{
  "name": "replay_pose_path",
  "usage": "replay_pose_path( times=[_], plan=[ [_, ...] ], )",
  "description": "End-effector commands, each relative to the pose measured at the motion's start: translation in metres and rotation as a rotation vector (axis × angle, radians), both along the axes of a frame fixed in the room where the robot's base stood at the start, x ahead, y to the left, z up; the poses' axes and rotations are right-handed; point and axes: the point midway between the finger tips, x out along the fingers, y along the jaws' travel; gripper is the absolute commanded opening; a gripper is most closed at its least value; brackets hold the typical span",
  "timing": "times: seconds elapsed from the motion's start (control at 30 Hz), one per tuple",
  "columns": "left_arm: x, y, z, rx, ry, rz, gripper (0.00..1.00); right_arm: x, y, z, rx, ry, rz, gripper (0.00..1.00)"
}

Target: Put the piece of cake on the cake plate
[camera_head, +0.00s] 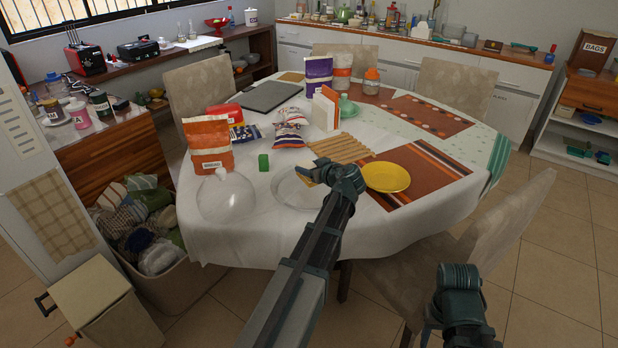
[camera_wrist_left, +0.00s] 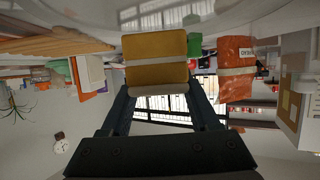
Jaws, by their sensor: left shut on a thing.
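My left gripper (camera_head: 330,174) is shut on the piece of cake (camera_wrist_left: 155,60), a layered block of yellow and brown with a pale layer. In the left wrist view the cake sits between the two fingers (camera_wrist_left: 160,95). In the head view my gripper partly hides it. The pale round cake plate (camera_head: 288,194) lies on the table's near edge, beneath and beside my left gripper; I cannot tell whether the cake touches it. A clear glass dome (camera_head: 226,197) stands to the plate's left. My right arm shows at the bottom right, its jaws unclear (camera_head: 460,280).
A yellow plate (camera_head: 386,177) lies to the right of my left gripper, on an orange mat (camera_head: 432,170). A wooden slatted mat (camera_head: 341,149) lies behind it. A chair (camera_head: 480,235) stands at right.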

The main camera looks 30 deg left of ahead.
Motion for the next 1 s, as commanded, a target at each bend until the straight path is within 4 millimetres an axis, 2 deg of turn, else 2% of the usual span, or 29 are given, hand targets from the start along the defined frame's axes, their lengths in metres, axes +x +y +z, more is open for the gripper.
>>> replay_pose_path(
  times=[0.27,0.53,0.97,1.0],
  plan=[
    [0.001,0.001,-0.006,0.0,0.0,0.0,0.04,0.0,0.0,-0.006,0.0,0.0,0.0,0.5],
    [0.001,0.001,-0.036,0.0,0.0,0.0,0.04,0.0,0.0,-0.036,0.0,0.0,0.0,0.5],
    [0.001,0.001,-0.039,0.0,0.0,0.0,0.04,0.0,0.0,-0.039,0.0,0.0,0.0,0.5],
    [0.001,0.001,-0.039,0.0,0.0,0.0,0.65,0.0,0.0,-0.039,0.0,0.0,0.0,0.5]
  ],
)
